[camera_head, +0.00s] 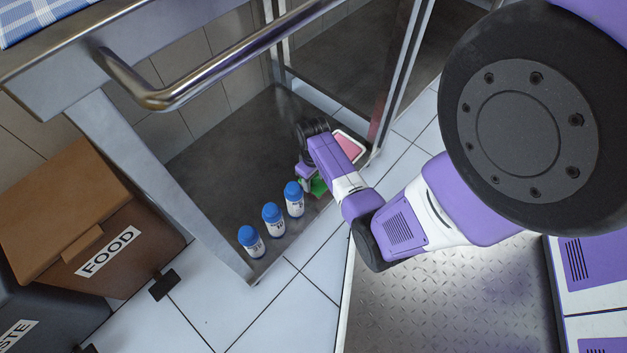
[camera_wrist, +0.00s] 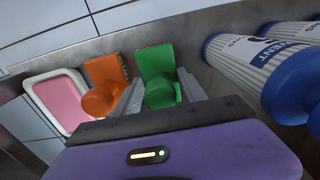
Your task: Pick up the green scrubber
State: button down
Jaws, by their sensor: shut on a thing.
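The green scrubber (camera_wrist: 156,68), with a rounded knob handle, sits between the two grey fingers of my gripper (camera_wrist: 160,90) in the wrist view. The fingers are shut on its knob. In the head view a bit of the green scrubber (camera_head: 318,187) shows beside my gripper (camera_head: 308,183), low over the dark lower shelf; my arm hides the rest. I cannot tell whether the scrubber touches the shelf.
An orange scrubber (camera_wrist: 104,84) stands just left of the left finger. A white-rimmed pink tray (camera_wrist: 61,98) lies further left. Blue-capped bottles (camera_head: 273,219) stand close on the other side. A table leg (camera_head: 160,185) and steel rail (camera_head: 230,62) frame the shelf (camera_head: 222,150).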

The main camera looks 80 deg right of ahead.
notch_tip(320, 180, up, 19)
jog(key=p, duration=0.9)
jog(key=shift+r, duration=0.2)
